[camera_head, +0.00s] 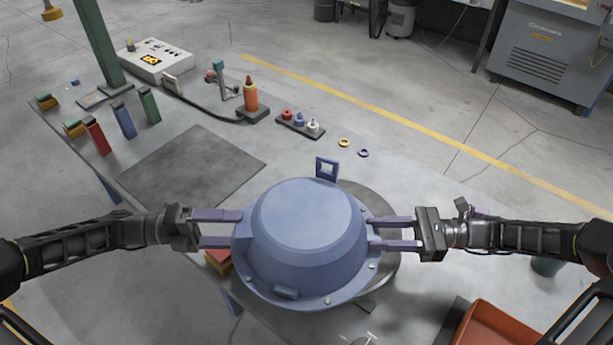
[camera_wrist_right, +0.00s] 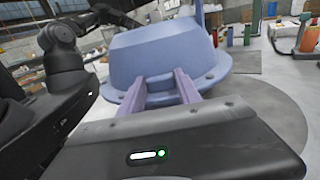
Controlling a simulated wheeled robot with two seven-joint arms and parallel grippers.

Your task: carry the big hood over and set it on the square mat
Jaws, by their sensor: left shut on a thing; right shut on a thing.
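The big hood (camera_head: 308,225) is a blue-grey dome with a wide bolted rim, near the middle of the head view. It also fills the upper middle of the right wrist view (camera_wrist_right: 160,55). My left gripper (camera_head: 236,228) is shut on the hood's left rim. My right gripper (camera_head: 372,233) is shut on its right rim, and its fingers also show in the right wrist view (camera_wrist_right: 170,92). The hood overlaps a round dark mat (camera_head: 383,269); I cannot tell the gap below it. The square mat (camera_head: 190,165) lies bare on the table, left of the hood.
Behind the square mat stand red, blue and green blocks (camera_head: 124,120) and a white control box (camera_head: 153,61). An orange bin (camera_head: 490,325) is at the lower right.

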